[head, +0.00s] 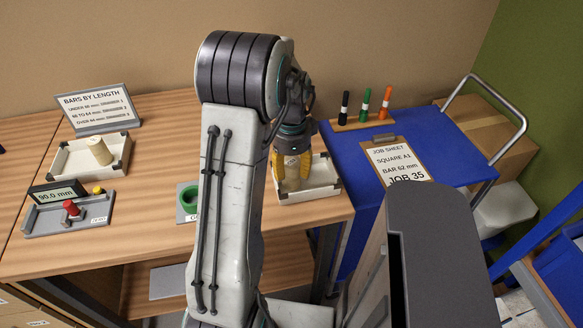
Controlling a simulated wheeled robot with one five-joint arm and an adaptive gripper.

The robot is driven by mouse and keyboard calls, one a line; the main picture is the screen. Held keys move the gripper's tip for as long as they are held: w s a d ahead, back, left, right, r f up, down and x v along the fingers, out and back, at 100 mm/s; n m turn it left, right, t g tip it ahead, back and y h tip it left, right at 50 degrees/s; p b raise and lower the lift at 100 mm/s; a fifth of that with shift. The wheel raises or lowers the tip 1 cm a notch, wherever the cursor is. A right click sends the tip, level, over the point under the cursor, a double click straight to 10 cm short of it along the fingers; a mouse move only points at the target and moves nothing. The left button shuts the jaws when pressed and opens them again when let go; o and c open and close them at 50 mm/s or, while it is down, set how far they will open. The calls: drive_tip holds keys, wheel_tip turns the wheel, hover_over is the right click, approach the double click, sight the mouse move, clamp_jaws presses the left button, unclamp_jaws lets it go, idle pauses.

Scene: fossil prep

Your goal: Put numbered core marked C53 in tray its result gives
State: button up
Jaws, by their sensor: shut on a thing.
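My gripper (291,172), with yellow fingers, points down at the right end of the wooden bench. It is shut on a pale tan core (292,184), which stands about upright between the fingers. The core is within the outline of a white tray with dark corners (318,188); I cannot tell whether it touches the tray floor. Another pale core (99,150) is in a similar white tray (70,170) at the left. No mark is readable on either core, so I cannot tell which is C53.
A length gauge (90,211) reads 90.0 mm. A sign (95,105) headed "BARS BY LENGTH" stands behind. A green ring (189,197) sits mid-bench, partly behind my arm. A blue cart (440,143) at right holds markers (366,104) and a job sheet (398,164). Drawers (22,310) show at lower left.

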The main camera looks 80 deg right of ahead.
drive_tip(key=o, duration=1.3)
drive_tip(key=shift+c, duration=0.2)
drive_tip(key=shift+r, duration=0.1)
wheel_tip(320, 180, up, 7)
drive_tip(key=p, duration=0.5)
drive_tip(key=shift+p, duration=0.3)
